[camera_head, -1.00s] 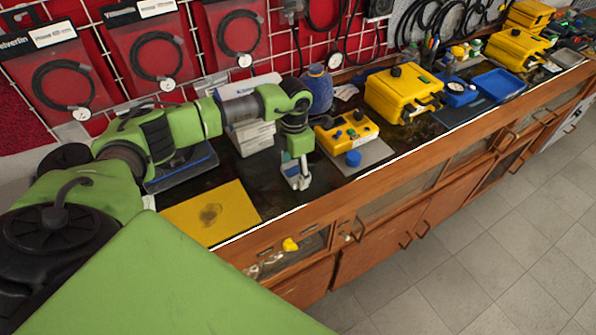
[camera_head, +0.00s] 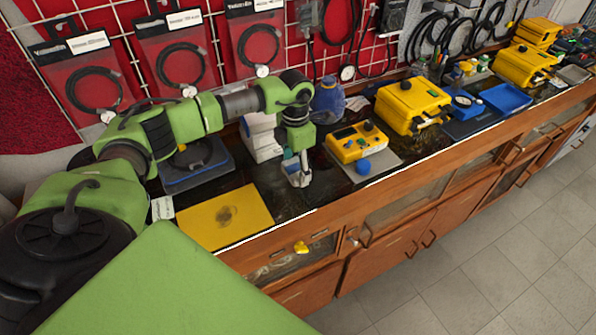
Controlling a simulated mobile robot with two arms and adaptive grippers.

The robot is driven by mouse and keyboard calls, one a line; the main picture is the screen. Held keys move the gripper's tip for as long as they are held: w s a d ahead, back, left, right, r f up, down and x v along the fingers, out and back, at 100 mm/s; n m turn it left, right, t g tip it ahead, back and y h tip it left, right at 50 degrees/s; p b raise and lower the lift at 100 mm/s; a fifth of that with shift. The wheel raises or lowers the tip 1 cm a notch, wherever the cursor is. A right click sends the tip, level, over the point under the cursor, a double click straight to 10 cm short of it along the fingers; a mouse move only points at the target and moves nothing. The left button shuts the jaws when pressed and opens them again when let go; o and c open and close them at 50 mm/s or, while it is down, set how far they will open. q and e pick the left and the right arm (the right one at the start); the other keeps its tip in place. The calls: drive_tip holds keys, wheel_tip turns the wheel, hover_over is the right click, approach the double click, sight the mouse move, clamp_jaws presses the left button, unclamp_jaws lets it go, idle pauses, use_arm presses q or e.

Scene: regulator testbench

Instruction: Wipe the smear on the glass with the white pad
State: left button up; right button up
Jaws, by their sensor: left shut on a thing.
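The glass (camera_head: 252,207) is a flat yellow-looking square panel on the dark bench top at left centre. A dark round smear (camera_head: 228,216) shows near its middle. My left gripper (camera_head: 298,175) points down over the bench, to the right of the panel and clear of it. It is shut on a small whitish thing at its fingertips, which looks like the white pad (camera_head: 300,181). The pad is partly hidden by the fingers, and I cannot tell how far it is above the bench. My right gripper is not in view.
A yellow control box (camera_head: 356,142) with a blue knob (camera_head: 363,167) stands right of my gripper. The bench's front edge (camera_head: 270,232) is close to the panel.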

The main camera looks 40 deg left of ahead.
use_arm(q)
drive_tip(key=shift+a+r+p, duration=0.1)
drive_tip(key=shift+r+p, duration=0.2)
drive_tip(key=shift+r, duration=0.75)
